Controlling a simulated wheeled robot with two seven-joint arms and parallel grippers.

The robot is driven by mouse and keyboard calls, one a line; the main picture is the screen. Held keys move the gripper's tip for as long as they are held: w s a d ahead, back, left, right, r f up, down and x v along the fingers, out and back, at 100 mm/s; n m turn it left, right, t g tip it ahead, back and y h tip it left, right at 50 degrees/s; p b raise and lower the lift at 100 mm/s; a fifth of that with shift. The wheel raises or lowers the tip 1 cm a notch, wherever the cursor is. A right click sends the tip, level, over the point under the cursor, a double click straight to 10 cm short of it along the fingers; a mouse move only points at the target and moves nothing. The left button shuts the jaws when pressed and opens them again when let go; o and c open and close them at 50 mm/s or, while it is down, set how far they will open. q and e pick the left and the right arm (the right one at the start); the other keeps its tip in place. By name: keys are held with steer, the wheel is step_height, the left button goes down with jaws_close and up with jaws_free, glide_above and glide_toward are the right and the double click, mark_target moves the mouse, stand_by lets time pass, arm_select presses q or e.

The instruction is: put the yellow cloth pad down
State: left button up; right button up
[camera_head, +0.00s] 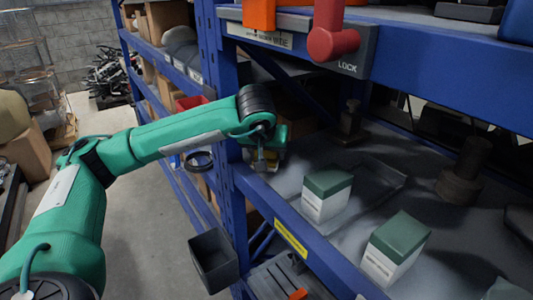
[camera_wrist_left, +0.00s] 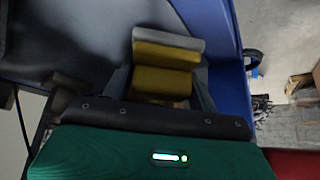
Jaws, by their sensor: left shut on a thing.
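The yellow cloth pad (camera_wrist_left: 166,82) shows in the left wrist view, folded or layered, with a pale grey upper edge. My left gripper (camera_wrist_left: 168,98) is shut on it. In the head view the left gripper (camera_head: 262,160) is at the front edge of the blue shelf, beside the upright post, and only a bit of yellow shows there. Whether the pad touches the shelf surface cannot be told. My right gripper is not in view.
Two white boxes with green lids (camera_head: 327,192) (camera_head: 396,248) stand on the grey shelf surface (camera_head: 350,222). A dark metal part (camera_head: 464,172) stands farther right. A red knob (camera_head: 332,35) juts out above. A black bin (camera_head: 213,260) hangs below, left of the shelf.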

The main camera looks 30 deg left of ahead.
arm_select(q)
steer(key=shift+f, duration=0.8)
steer(key=shift+f, duration=0.1)
steer(key=shift+f, duration=0.2)
steer(key=o, duration=0.9)
steer(key=shift+r, duration=0.15)
